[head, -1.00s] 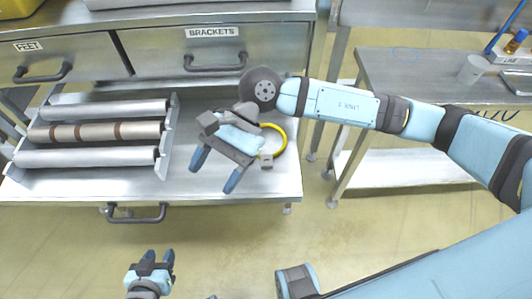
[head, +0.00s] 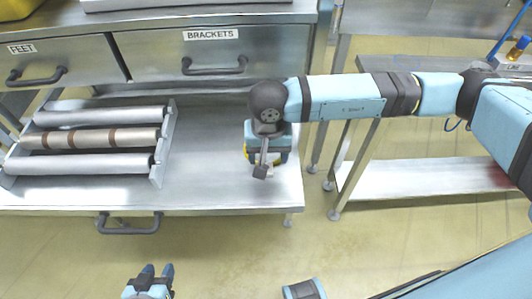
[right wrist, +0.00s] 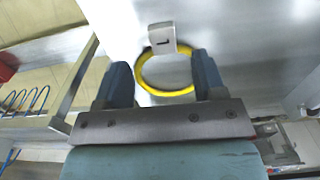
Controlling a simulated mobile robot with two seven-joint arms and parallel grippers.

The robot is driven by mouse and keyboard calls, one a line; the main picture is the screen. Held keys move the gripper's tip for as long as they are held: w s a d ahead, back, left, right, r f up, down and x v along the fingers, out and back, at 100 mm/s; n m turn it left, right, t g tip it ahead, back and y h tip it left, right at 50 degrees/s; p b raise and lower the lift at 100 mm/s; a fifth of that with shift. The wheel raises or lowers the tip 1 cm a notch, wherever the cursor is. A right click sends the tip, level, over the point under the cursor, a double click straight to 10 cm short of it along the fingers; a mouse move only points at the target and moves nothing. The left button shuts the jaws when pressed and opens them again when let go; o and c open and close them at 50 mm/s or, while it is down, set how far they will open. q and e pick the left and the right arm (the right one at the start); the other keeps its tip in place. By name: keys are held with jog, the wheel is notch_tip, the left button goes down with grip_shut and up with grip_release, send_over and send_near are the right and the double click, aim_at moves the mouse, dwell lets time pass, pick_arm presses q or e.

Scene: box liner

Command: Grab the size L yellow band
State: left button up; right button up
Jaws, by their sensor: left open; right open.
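The yellow band (right wrist: 166,92) is a ring lying on the metal shelf, with a pale tag (right wrist: 162,38) at its far side marked with what looks like an L. In the head view only bits of the band (head: 284,156) show, under my right wrist. My right gripper (right wrist: 160,72) is open and pointed down at the band, one finger at each side of it in the wrist view. Nothing is between the fingers' tips except the view of the ring; contact cannot be told. My left gripper (head: 158,269) is open and empty, low in the head view, away from the shelf.
A rack of rollers (head: 95,138) fills the left of the pull-out shelf (head: 210,180). Drawers labelled FEET (head: 60,60) and BRACKETS (head: 215,50) stand just above and behind it. A second metal table (head: 420,65) is to the right. The shelf's middle is bare.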

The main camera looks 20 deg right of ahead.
jog(key=f, duration=0.5)
jog(key=shift+s+a+f, duration=0.2)
jog(key=shift+s+f, duration=0.1)
jog(key=c, duration=1)
